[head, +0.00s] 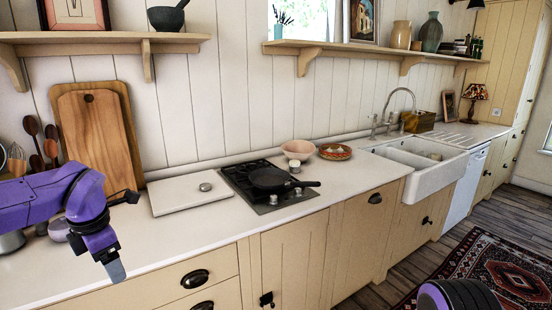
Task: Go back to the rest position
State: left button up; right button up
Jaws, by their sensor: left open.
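My left arm is purple and reaches in from the left over the counter. Its left gripper (116,270) hangs down near the counter's front edge, with a grey fingertip showing. It holds nothing that I can see, and it is apart from the pan and the stove. At the bottom right a dark rounded part with purple on it shows, close to the camera. My right gripper is not in view.
The white counter (170,232) holds a stove with a black pan (268,180), a white board (188,194), a pink bowl (297,149) and wooden cutting boards (95,130). A white sink (432,176) stands further right. The wooden floor and patterned rug (500,264) are at right.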

pick_arm(q)
notch_tip(320, 180, down, 18)
jog(key=s+a+m+t+y, duration=0.1)
jog(key=m+t+y, duration=0.4)
jog(key=m+y, duration=0.3)
jog(key=s+d+f+m+h, duration=0.45)
jog(key=s+f+m, duration=0.45)
jog(key=s+f, duration=0.4)
jog(key=s+d+f+m+g, duration=0.1)
jog(key=s+f+m, duration=0.1)
jog(key=s+f, duration=0.2)
jog(key=s+f+m+g, duration=0.2)
jog(key=s+f, duration=0.2)
jog(key=s, duration=0.7)
jog(key=shift+s+d+h, duration=0.15)
jog(key=shift+d+h, duration=0.25)
jog(key=shift+h, duration=0.05)
jog(key=shift+f, duration=0.1)
